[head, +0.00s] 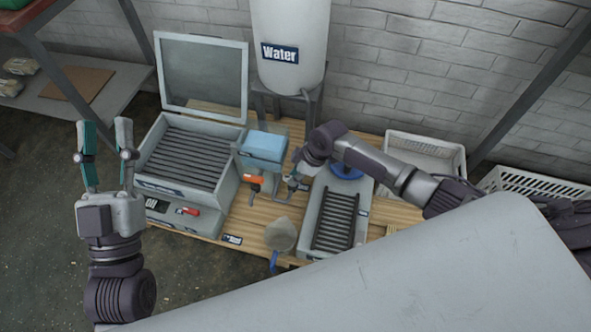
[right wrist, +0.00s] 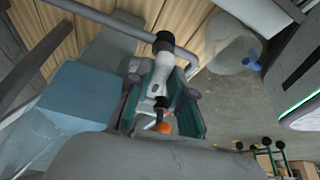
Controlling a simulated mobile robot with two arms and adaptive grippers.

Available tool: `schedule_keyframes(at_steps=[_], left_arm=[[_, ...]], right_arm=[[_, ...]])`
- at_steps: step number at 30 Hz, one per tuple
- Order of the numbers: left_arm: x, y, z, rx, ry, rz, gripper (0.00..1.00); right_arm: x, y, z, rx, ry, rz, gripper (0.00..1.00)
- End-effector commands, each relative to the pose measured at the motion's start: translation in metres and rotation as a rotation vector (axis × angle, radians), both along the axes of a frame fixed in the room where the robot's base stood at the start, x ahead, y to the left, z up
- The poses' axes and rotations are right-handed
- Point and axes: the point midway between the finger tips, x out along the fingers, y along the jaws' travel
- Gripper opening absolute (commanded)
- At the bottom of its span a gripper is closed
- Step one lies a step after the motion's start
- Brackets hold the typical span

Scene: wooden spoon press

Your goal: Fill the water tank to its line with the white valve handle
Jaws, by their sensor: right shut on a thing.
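The big white water tank (head: 290,40), labelled "Water", stands on a frame at the back of the bench. A smaller box tank with a blue top (head: 263,147) stands below it; its blue side shows in the right wrist view (right wrist: 75,110). The white valve handle (right wrist: 158,72) sits between the teal fingers of my right gripper (right wrist: 155,95), which is shut on it. In the head view my right gripper (head: 292,180) is just right of the box tank. I cannot make out a fill line. My left gripper (head: 105,124) is open and empty, left of the bench.
An orange handle (head: 253,179) is on the box tank's front. A jug (head: 281,232) with a blue handle stands at the bench front. An open-lidded box with slats (head: 188,158) is left, a slatted tray (head: 337,215) right, a white crate (head: 425,150) behind.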

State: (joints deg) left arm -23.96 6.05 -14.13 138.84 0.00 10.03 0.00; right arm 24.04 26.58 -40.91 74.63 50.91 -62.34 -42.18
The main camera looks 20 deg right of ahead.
Motion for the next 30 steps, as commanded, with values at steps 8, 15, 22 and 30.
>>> schedule_keyframes(at_steps=[8,15,22,30], left_arm=[[0.025,0.003,-0.063,0.114,0.412,0.024,0.40],[0.025,0.008,-0.099,0.165,0.608,0.035,0.40],[0.024,0.010,-0.111,0.181,0.673,0.038,0.40],[0.023,0.010,-0.112,0.182,0.676,0.038,0.40]], right_arm=[[-0.002,0.001,0.002,0.002,0.002,-0.096,0.00],[-0.001,0.002,0.001,0.002,0.000,-0.142,0.00],[-0.001,0.002,0.001,0.003,0.000,-0.158,0.00],[-0.001,0.002,0.000,0.003,0.000,-0.161,0.00]])
